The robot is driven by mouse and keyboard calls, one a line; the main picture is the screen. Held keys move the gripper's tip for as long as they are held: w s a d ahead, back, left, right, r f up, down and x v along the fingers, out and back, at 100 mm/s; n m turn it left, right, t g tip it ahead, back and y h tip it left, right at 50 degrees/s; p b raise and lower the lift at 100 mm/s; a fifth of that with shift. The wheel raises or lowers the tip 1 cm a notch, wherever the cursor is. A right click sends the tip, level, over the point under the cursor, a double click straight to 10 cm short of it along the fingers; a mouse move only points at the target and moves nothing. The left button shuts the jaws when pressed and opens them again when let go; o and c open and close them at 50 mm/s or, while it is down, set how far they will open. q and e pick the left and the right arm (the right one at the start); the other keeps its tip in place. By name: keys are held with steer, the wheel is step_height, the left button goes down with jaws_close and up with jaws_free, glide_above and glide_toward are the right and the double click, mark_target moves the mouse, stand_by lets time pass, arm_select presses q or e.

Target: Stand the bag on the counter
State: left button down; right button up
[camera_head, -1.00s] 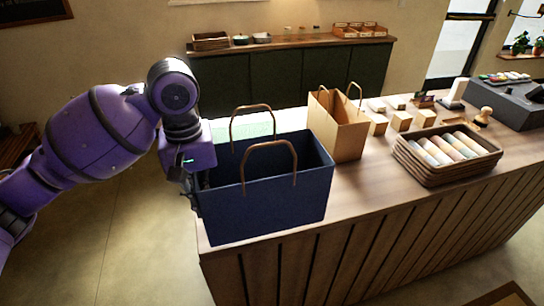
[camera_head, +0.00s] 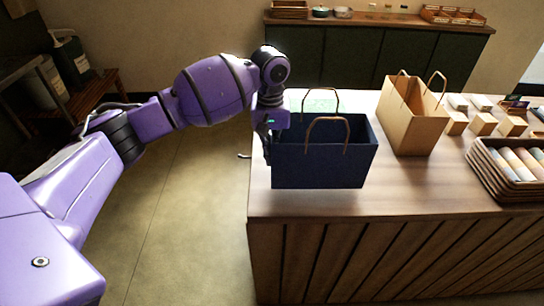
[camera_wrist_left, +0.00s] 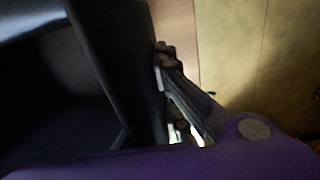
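The dark blue bag (camera_head: 322,165) with two brown handles is upright at the left end of the wooden counter (camera_head: 420,190). Its base looks level on the top, though I cannot tell whether it bears fully on it. My left gripper (camera_head: 269,146) is at the bag's left side, gripping its upper edge. In the left wrist view, one finger (camera_wrist_left: 170,75) lies against the outside of the dark bag wall (camera_wrist_left: 125,50); the other finger is hidden. My right gripper is not in view.
A tan paper bag (camera_head: 412,118) stands to the right of the blue bag, with a small gap between. Small boxes (camera_head: 484,124) and a brown tray (camera_head: 510,185) of rolls stand further right. Bare counter lies in front of the bags. A back cabinet (camera_head: 350,55) stands behind.

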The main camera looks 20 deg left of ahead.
arm_select(q)
steer(key=shift+w+f, duration=0.2)
steer(key=shift+f, duration=1.75)
steer(key=c, duration=2)
jaws_free()
step_height(320, 180, up, 12)
steer(key=shift+a+r, duration=0.1)
steer(key=shift+r, duration=0.1)
